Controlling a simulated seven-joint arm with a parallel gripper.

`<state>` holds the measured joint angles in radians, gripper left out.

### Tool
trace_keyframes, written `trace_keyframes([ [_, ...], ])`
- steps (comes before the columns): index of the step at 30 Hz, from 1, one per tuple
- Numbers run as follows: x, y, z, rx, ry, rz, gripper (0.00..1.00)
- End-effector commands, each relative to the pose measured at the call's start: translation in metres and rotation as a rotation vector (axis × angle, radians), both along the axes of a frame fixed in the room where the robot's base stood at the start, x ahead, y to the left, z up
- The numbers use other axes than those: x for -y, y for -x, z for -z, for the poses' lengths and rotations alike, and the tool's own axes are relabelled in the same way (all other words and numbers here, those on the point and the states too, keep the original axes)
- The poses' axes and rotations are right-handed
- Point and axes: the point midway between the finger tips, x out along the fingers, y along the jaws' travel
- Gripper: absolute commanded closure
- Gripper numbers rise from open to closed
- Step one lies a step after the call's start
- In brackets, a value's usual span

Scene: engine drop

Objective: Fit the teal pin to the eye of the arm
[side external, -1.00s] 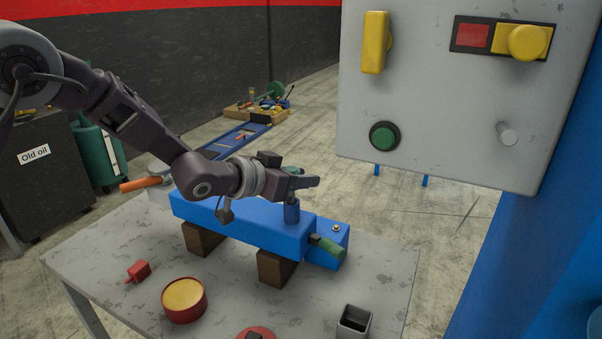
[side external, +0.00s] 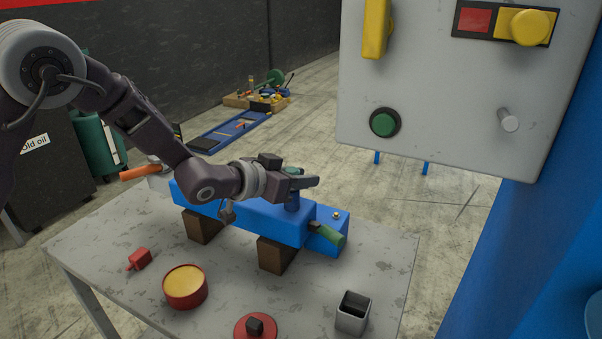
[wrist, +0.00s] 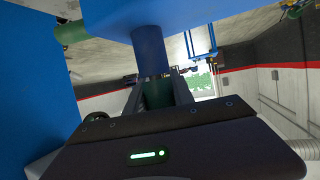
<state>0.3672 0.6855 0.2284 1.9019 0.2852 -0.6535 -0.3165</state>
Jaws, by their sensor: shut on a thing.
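The blue arm (side external: 255,219) lies on two brown blocks on the grey table. A short blue upright post (side external: 293,202) rises near its right end, and it also shows in the wrist view (wrist: 150,50). My gripper (side external: 304,182) is at the top of this post. A teal piece, which looks like the pin (side external: 294,170), shows at the fingers. In the wrist view, my gripper (wrist: 158,78) has its fingers on either side of the dark teal pin (wrist: 157,94), in line with the post. The eye and how deep the pin sits are hidden.
A green cylinder (side external: 327,236) sticks out at the blue arm's right end. On the table's front are a red part (side external: 139,260), a round yellow-topped tin (side external: 185,287), a red disc (side external: 256,328) and a square grey cup (side external: 353,313). A control panel (side external: 440,100) hangs at upper right.

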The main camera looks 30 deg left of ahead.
Motion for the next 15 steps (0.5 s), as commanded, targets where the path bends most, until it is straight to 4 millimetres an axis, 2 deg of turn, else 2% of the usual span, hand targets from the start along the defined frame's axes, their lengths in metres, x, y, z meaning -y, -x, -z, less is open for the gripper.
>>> trace_keyframes([
  [9, -0.0002, 0.0002, 0.0066, 0.000, -0.001, 0.000, 1.00],
  [10, -0.0002, 0.0002, 0.0066, 0.000, -0.001, 0.000, 0.67],
  [13, -0.0002, 0.0002, 0.0066, 0.000, -0.001, 0.000, 0.48],
  [15, -0.0001, 0.0001, 0.0065, 0.000, -0.001, 0.000, 0.46],
])
